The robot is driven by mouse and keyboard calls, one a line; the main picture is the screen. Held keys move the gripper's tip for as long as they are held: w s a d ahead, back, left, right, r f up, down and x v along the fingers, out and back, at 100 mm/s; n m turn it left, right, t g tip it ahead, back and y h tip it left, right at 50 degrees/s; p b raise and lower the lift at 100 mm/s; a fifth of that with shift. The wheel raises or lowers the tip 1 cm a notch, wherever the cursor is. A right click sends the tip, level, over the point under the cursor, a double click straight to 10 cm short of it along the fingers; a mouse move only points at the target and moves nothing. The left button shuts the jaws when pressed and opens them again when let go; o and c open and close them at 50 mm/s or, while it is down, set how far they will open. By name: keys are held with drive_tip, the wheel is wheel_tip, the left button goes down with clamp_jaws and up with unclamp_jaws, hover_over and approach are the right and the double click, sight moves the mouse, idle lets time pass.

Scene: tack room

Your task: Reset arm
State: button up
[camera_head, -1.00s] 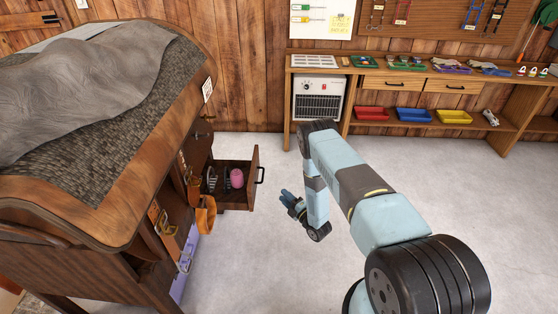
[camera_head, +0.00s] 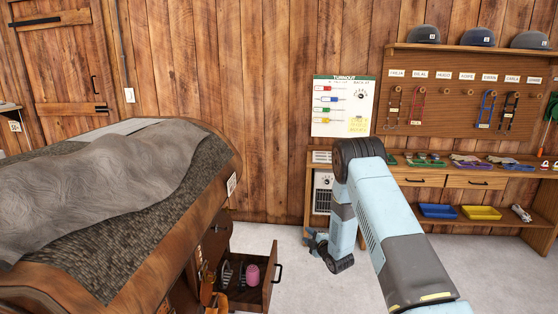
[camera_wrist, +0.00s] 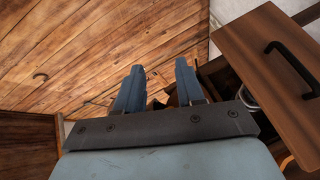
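My gripper (camera_head: 315,243) hangs at the end of my bent blue arm, in front of the wooden wall and to the right of an open drawer. In the wrist view its two blue fingers (camera_wrist: 158,82) stand apart, with nothing visibly held between them. The open drawer (camera_head: 262,290) holds a pink cylinder (camera_head: 253,274) and dark items too small to tell. In the wrist view the drawer's wooden front with a black handle (camera_wrist: 290,66) is close on the right.
A wooden stand with a grey cloth (camera_head: 120,170) fills the left. A workbench (camera_head: 450,180) with yellow (camera_head: 481,212) and blue (camera_head: 438,211) trays stands at the right, partly behind my arm. A turnout board (camera_head: 342,106) hangs on the wall. The floor between drawer and bench is clear.

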drive_tip(key=s+d+r+m+g+h, duration=0.1)
drive_tip(key=s+d+r+m+h, duration=0.1)
drive_tip(key=r, duration=0.7)
drive_tip(key=s+d+r+m+h, duration=0.1)
drive_tip(key=d+r+m, duration=0.2)
drive_tip(key=r, duration=0.6)
drive_tip(key=s+d+r+m+g+h, duration=0.1)
drive_tip(key=s+d+r+m+h, duration=0.1)
drive_tip(key=r, duration=0.8)
drive_tip(key=s+d+r+m+g+h, duration=0.1)
drive_tip(key=s+d+r+m, duration=0.15)
drive_tip(key=s+r, duration=0.45)
drive_tip(key=s+d+r+m+g+h, duration=0.1)
drive_tip(key=s+r+m, duration=0.2)
drive_tip(key=s+r, duration=0.45)
drive_tip(key=s+r+m+g, duration=0.1)
drive_tip(key=s+m+g, duration=0.1)
drive_tip(key=s, duration=1.5)
drive_tip(key=s+r+m+g, duration=0.1)
drive_tip(key=s+m, duration=0.4)
drive_tip(key=s, duration=1.2)
drive_tip(key=shift+d+r+g, duration=0.15)
drive_tip(key=shift+r+g, duration=0.1)
drive_tip(key=shift+g, duration=0.65)
